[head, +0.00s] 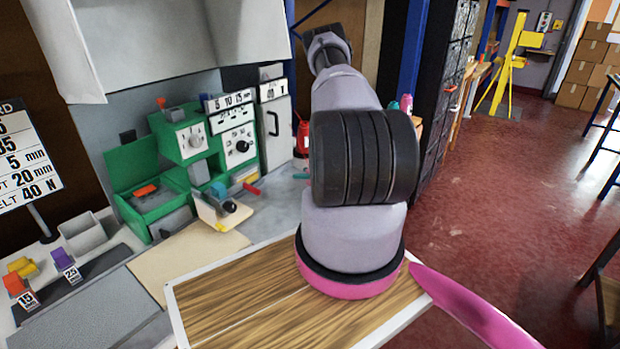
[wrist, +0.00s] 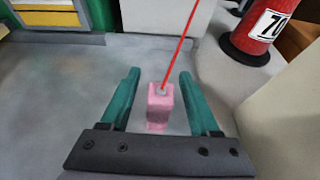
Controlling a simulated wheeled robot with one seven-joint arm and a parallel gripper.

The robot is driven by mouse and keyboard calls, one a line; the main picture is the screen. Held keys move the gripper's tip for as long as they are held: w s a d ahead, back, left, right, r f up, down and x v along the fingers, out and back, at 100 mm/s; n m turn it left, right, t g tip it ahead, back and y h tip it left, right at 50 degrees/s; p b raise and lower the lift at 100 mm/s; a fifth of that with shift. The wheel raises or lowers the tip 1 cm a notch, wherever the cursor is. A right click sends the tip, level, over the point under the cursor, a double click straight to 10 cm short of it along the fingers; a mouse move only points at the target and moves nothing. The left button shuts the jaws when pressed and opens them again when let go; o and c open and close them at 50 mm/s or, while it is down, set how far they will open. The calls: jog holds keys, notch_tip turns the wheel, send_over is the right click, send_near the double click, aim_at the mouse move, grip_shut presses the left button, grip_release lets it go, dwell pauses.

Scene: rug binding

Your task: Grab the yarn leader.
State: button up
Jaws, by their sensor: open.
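The yarn leader (wrist: 160,106) is a small pink block in the wrist view, with a taut red strand (wrist: 178,52) running up from its top. My gripper (wrist: 159,75) has two teal fingers, open, one on each side of the pink block. A gap shows between the block and each finger, so neither appears to touch it. In the head view my own arm hides the pink block and most of my gripper.
A red spool marked 70 (wrist: 259,28) stands at the upper right in the wrist view. A pale surface lies close on the right. The green machine (head: 190,150) stands left of my arm, and a wood-topped board (head: 225,305) lies in front.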

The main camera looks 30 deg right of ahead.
jog(key=shift+c, duration=0.3)
grip_shut()
jog(key=shift+r, duration=0.1)
